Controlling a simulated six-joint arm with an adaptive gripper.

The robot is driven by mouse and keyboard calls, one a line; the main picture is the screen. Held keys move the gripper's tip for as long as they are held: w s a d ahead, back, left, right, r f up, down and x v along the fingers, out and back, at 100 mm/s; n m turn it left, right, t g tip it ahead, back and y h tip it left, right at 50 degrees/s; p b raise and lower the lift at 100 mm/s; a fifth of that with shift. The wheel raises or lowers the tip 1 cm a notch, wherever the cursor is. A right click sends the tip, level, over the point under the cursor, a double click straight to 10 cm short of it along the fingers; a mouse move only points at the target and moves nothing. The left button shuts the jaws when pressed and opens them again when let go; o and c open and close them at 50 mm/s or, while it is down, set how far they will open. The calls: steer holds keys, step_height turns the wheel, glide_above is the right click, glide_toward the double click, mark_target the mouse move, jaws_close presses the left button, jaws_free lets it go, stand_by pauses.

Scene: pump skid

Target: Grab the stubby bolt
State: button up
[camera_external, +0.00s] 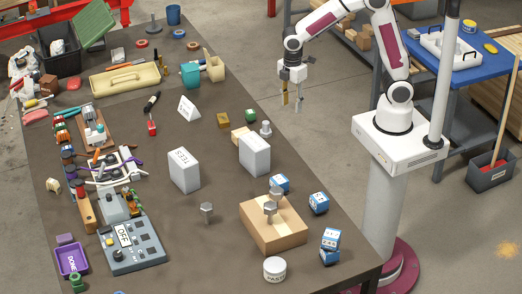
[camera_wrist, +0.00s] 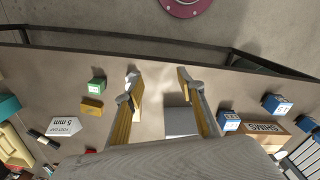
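Several grey bolts show in the external view, and I cannot tell for certain which is the stubby one. One bolt (camera_external: 265,129) stands beside a pale wood block near the table's right edge. Another bolt (camera_external: 207,210) stands alone at the table's middle front. My gripper (camera_external: 292,101) is open and empty, pointing down, high and beyond the table's right edge in that picture. In the wrist view my gripper (camera_wrist: 160,83) has its fingers wide apart, with only the tabletop and a pale block behind them.
Two white boxes (camera_external: 184,171) (camera_external: 255,155) stand upright mid-table. A green block (camera_external: 250,115) and a yellow block (camera_external: 223,120) lie near the right edge. A control box (camera_external: 132,244) and tools fill the left side.

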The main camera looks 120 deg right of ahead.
mark_target(264, 122)
steer(key=w+d+f+n, duration=0.1)
steer(key=w+d+n, duration=0.1)
steer(key=w+d+f+n, duration=0.1)
steer(key=d+f+n, duration=0.1)
steer(key=n, duration=0.1)
steer(key=w+d+f+n, duration=0.2)
steer(key=shift+w+d+f+n, duration=0.15)
steer(key=shift+w+f+n, duration=0.15)
steer(key=shift+n, duration=0.1)
steer(key=w+n, duration=0.1)
steer(key=w+d+r+n, duration=0.1)
steer(key=n, duration=0.1)
steer(key=shift+w+r+n, duration=0.1)
steer(key=shift+n, duration=1.7)
steer(key=shift+f, duration=1.3)
steer(key=shift+f, duration=0.1)
